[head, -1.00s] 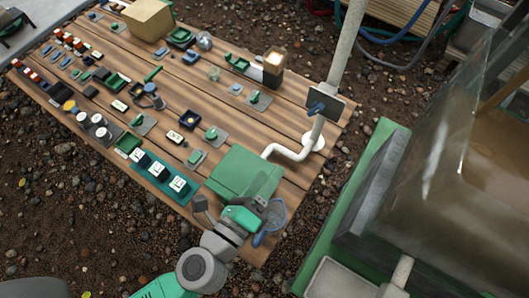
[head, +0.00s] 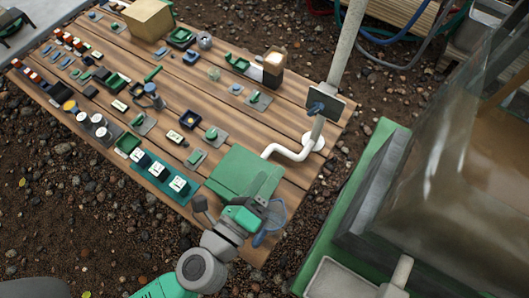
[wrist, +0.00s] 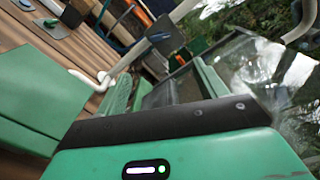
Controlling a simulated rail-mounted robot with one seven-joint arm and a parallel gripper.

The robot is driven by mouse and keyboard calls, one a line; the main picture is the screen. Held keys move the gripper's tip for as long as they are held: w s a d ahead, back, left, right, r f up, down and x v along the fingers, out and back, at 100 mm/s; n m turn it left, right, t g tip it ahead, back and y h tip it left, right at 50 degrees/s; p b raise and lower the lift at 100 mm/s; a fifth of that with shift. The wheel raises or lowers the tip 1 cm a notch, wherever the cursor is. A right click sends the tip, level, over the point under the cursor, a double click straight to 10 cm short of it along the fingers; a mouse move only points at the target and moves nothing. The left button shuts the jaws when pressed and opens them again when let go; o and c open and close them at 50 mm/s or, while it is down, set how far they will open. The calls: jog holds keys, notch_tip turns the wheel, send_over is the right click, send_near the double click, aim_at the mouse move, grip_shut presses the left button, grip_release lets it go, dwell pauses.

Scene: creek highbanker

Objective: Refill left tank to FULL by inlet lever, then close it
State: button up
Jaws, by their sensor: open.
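My gripper (head: 268,210) is open and hangs low at the front right corner of the plank table, just in front of a green box (head: 250,172). A blue, partly see-through rounded piece (head: 270,236) shows beside its fingers; I cannot tell what it is. A blue lever (head: 318,107) sits on a dark plate on the white pipe, well behind and right of my gripper. A large glassy tank (head: 420,170) stands at the right; its level and any FULL mark cannot be read. No tank is clearly marked left. The wrist view shows my green gripper body across the bottom.
The plank table (head: 225,85) carries many small parts, switches and dials. A bent white pipe (head: 290,153) rises behind the green box, which also shows in the wrist view (wrist: 35,90). A green frame (head: 335,220) borders the tank. Pebbly ground lies around.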

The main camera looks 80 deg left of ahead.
jog(key=shift+p, duration=0.3)
jog(key=c, duration=0.4)
jog(key=w+n+h+p, duration=0.1)
jog(key=w+n+p, duration=0.1)
jog(key=p, duration=0.1)
jog(key=w+a+n+p, duration=0.1)
jog(key=w+n+p, duration=0.1)
jog(key=n+p, duration=0.1)
jog(key=w+a+f+n+h+p, duration=0.1)
jog(key=w+n+p, duration=0.1)
jog(key=p, duration=0.2)
jog(key=shift+w+f+n+t+h, duration=0.1)
jog(key=shift+w+n+t+h, duration=0.05)
jog(key=shift+n+t+h, duration=0.15)
jog(key=shift+c, duration=0.5)
jog(key=n+y+p, duration=0.3)
jog(key=n+p, duration=0.3)
jog(key=n, duration=0.4)
send_near(315, 112)
jog(key=x, duration=0.9)
jog(key=shift+a+p, duration=0.15)
jog(key=shift+p, duration=0.2)
